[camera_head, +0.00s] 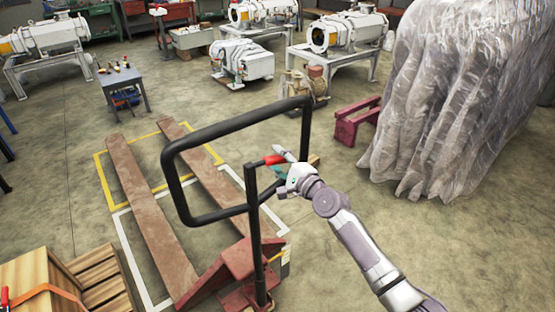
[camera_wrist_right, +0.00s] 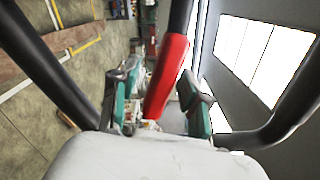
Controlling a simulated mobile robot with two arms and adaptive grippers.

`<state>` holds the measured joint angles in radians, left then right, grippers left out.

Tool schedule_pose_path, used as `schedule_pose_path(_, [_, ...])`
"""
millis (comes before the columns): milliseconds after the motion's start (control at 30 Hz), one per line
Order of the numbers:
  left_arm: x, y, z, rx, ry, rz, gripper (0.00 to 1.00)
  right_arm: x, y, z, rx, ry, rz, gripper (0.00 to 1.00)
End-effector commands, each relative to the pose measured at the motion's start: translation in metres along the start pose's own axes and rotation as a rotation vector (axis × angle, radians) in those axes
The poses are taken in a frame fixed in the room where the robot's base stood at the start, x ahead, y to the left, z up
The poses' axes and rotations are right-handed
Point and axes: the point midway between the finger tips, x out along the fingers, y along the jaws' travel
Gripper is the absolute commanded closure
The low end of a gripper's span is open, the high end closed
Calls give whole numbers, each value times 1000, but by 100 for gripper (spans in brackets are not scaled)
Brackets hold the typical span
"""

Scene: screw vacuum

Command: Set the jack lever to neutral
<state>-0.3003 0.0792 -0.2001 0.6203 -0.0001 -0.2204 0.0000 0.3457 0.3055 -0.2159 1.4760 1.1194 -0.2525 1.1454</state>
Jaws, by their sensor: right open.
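The pallet jack's black handle loop (camera_head: 236,122) stands upright above its red base. The red jack lever (camera_head: 268,161) sits at the top of the handle's post, inside the loop. My right gripper (camera_head: 277,172) is at the lever, reaching in from the right. In the right wrist view the red lever (camera_wrist_right: 168,75) lies between the open fingers of the gripper (camera_wrist_right: 160,108), with gaps visible on both sides. The black handle bars pass on either side of the gripper there. My left gripper is in neither view.
The jack's brown forks (camera_head: 150,215) lie on the floor inside yellow and white markings. A wooden crate (camera_head: 60,283) stands at the lower left. A plastic-covered stack (camera_head: 450,95) is at the right. White pumps (camera_head: 243,62) and a small table (camera_head: 122,78) stand farther back.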

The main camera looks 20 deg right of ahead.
Motion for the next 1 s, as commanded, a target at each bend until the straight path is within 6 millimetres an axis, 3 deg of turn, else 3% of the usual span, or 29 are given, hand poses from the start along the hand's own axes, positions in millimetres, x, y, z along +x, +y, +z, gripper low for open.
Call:
schedule_pose_path(200, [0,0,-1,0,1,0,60,0,0,0,0,0,0,54])
schedule_pose_path(500, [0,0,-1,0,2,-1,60,0,0,0,0,0,0,100])
schedule_pose_path(800, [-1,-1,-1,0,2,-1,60,0,-2,0,-12,0,0,100])
schedule_pose_path(1000, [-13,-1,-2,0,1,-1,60,0,-26,8,-264,0,-1,100])
